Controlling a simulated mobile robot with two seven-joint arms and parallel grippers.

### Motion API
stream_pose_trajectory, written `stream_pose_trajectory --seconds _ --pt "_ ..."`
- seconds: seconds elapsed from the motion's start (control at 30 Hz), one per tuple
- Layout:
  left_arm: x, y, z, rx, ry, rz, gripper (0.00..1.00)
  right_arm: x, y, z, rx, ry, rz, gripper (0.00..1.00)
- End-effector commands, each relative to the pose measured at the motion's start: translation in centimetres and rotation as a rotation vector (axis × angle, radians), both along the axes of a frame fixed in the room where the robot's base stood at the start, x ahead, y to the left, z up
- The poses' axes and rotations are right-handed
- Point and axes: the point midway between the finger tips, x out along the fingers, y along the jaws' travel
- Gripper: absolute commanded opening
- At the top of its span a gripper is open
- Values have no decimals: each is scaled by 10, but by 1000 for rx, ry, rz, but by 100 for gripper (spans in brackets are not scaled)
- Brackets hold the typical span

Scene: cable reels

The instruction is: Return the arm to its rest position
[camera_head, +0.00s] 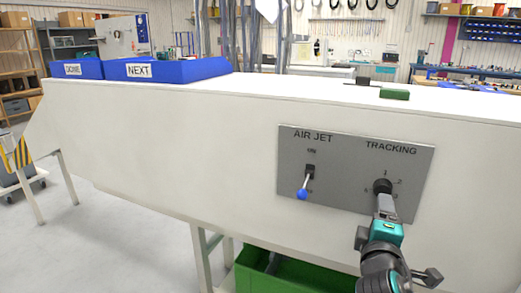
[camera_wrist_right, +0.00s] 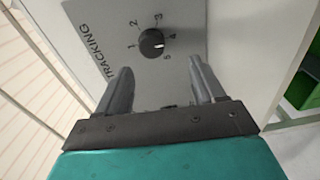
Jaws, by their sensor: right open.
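My right gripper (camera_head: 385,205) is in front of the grey control panel, just below the black TRACKING knob (camera_head: 382,186). In the right wrist view my right gripper (camera_wrist_right: 160,66) is open, with nothing between its fingers. The knob (camera_wrist_right: 151,43) shows just beyond the fingertips and looks clear of them. Its white mark points to the right side of the dial; the exact number is hard to read. My left gripper is not in view.
The grey panel (camera_head: 300,190) also carries an AIR JET lever (camera_head: 305,185) with a blue tip, angled downward. Blue bins labelled DONE (camera_head: 72,69) and NEXT (camera_head: 138,70) stand on the white bench (camera_head: 180,130). A green crate (camera_head: 290,275) is below. Open floor lies at lower left.

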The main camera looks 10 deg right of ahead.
Motion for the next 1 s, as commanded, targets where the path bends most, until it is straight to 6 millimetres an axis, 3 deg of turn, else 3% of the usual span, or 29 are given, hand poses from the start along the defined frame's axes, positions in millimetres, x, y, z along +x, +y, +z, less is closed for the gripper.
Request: stream_pose_trajectory --seconds 0.17,0.3,0.4,0.5,0.6,0.7,1.0 --pt "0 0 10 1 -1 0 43 -22 38 -82 319 62 165 68" --pt "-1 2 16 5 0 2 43 -72 79 -159 743 133 245 68" --pt "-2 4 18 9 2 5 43 -115 103 -199 1035 179 233 68" --pt "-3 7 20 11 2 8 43 -152 119 -225 1268 209 183 68" --pt "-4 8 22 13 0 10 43 -177 128 -239 1416 223 135 68" --pt "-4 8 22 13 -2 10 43 -188 132 -245 1485 225 107 68" --pt "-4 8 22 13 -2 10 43 -188 132 -245 1485 225 107 68"
